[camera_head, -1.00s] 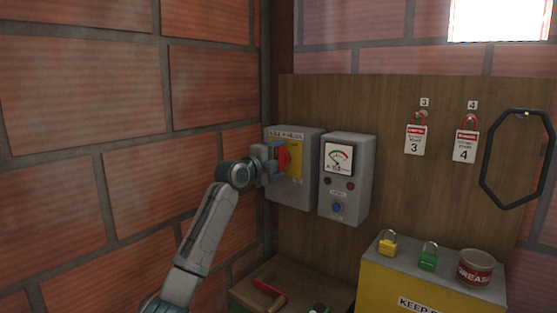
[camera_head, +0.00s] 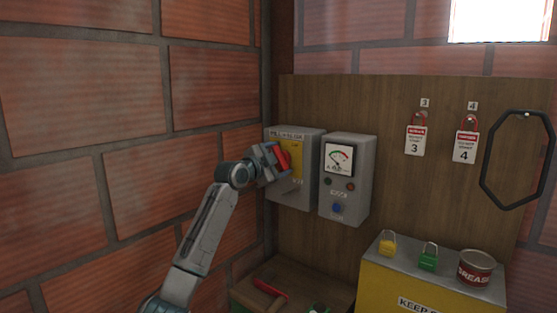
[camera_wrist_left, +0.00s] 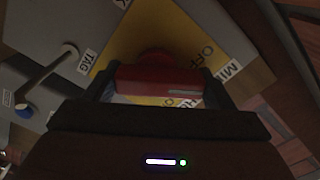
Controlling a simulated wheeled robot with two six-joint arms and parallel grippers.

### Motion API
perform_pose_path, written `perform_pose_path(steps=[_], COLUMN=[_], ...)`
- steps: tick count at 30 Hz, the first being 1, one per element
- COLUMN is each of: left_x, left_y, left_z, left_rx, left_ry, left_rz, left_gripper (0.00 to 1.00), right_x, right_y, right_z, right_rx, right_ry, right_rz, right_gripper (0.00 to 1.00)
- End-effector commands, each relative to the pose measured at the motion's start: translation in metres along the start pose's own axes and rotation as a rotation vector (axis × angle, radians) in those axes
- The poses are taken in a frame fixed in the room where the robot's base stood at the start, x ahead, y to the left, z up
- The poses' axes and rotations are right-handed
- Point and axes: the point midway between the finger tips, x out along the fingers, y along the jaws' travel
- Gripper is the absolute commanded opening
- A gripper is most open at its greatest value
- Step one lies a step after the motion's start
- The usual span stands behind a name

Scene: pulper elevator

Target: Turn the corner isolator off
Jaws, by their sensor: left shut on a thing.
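The corner isolator (camera_head: 312,148) is a grey box with a yellow plate and a red handle, on the wooden board beside the brick corner. My left gripper (camera_head: 277,158) is at its front, shut on the red handle (camera_head: 283,157), which looks tilted. In the left wrist view the red handle (camera_wrist_left: 158,80) lies between the two fingers of my left gripper (camera_wrist_left: 160,90), over the yellow plate (camera_wrist_left: 165,30). An "OFF" marking shows near the handle; a label below it is partly hidden. My right gripper is not in view.
A grey meter box (camera_head: 346,185) with a dial and blue button stands close right of the isolator. Tags 3 (camera_head: 415,140) and 4 (camera_head: 465,147) hang on the board. Below are a yellow padlock (camera_head: 387,244), a green padlock (camera_head: 428,260) and a grease tin (camera_head: 476,268).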

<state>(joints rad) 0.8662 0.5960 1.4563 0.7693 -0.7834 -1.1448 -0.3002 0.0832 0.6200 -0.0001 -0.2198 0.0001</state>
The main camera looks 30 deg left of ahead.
Motion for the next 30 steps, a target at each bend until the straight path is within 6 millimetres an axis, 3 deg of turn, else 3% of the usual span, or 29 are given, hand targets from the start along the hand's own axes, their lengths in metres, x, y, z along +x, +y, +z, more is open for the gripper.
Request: perform_pose_path(steps=[21, 30], left_x=[0.0001, 0.0002], left_y=[0.0016, 0.0028], left_z=[0.0029, 0.0038], left_rx=[-0.671, -0.874], left_ry=[-0.002, -0.003], left_rz=[0.002, 0.002], left_gripper=[0.54, 0.54], right_x=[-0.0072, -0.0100], right_y=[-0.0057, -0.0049], right_z=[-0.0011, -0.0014], right_rx=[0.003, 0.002], right_ry=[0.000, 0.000], right_rz=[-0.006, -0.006], right_gripper=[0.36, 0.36])
